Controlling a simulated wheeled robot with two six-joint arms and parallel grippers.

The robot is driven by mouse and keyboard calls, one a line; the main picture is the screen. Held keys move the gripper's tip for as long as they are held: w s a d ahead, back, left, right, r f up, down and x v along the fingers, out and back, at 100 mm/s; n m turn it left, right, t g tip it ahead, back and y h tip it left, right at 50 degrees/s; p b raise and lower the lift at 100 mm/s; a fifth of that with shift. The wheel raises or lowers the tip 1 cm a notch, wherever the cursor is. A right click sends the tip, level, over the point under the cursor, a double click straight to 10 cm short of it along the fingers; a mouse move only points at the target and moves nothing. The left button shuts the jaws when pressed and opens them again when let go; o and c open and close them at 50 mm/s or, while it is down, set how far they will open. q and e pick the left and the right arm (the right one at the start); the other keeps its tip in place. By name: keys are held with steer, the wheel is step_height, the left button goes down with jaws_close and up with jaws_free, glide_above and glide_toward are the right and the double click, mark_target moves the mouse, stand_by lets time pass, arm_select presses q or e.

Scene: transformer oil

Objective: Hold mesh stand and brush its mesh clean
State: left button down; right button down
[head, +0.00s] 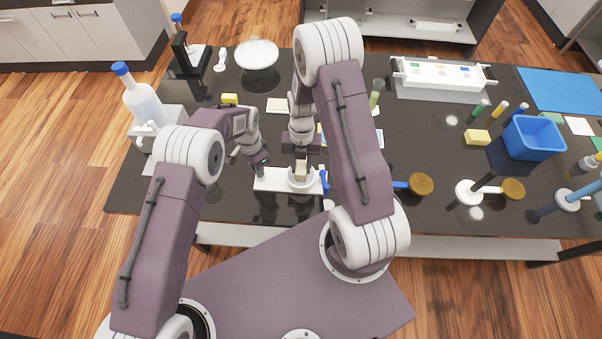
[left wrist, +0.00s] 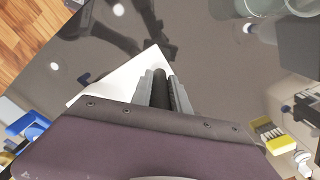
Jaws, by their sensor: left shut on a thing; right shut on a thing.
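The mesh stand has a white base plate (head: 275,181) near the table's front edge, with a round white ring (head: 300,184) at its right end. The plate also shows in the left wrist view (left wrist: 118,78). My left gripper (head: 262,165) is at the plate's left end, shut on the stand's dark post (left wrist: 160,90). My right gripper (head: 301,160) points down over the ring, shut on a beige block-like piece (head: 301,170), seemingly the brush. The piece is at the ring; I cannot tell whether it touches the mesh, which is mostly hidden.
A blue item (head: 323,181) lies just right of the stand. A wooden-headed tool (head: 421,184) lies further right, partly behind my right arm. A blue bin (head: 533,138) and a yellow block (head: 477,137) are at the right. A blue-capped bottle (head: 145,103) stands at the left.

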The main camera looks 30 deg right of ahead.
steer(key=shift+s+d+f, duration=0.1)
steer(key=shift+s+d, duration=0.45)
steer(key=shift+d, duration=0.3)
steer(key=shift+s+d+f, duration=0.1)
steer(key=shift+s+d, duration=0.4)
steer(key=shift+d, duration=0.3)
steer(key=shift+r, duration=0.15)
steer(key=shift+w+a+r, duration=0.1)
steer(key=shift+w+a, duration=0.45)
steer(key=shift+a, duration=0.35)
steer(key=shift+w+a, duration=0.55)
steer(key=shift+a, duration=0.3)
steer(key=shift+r, duration=0.1)
step_height(320, 180, up, 6)
steer(key=shift+f, duration=0.25)
steer(key=shift+r, duration=0.15)
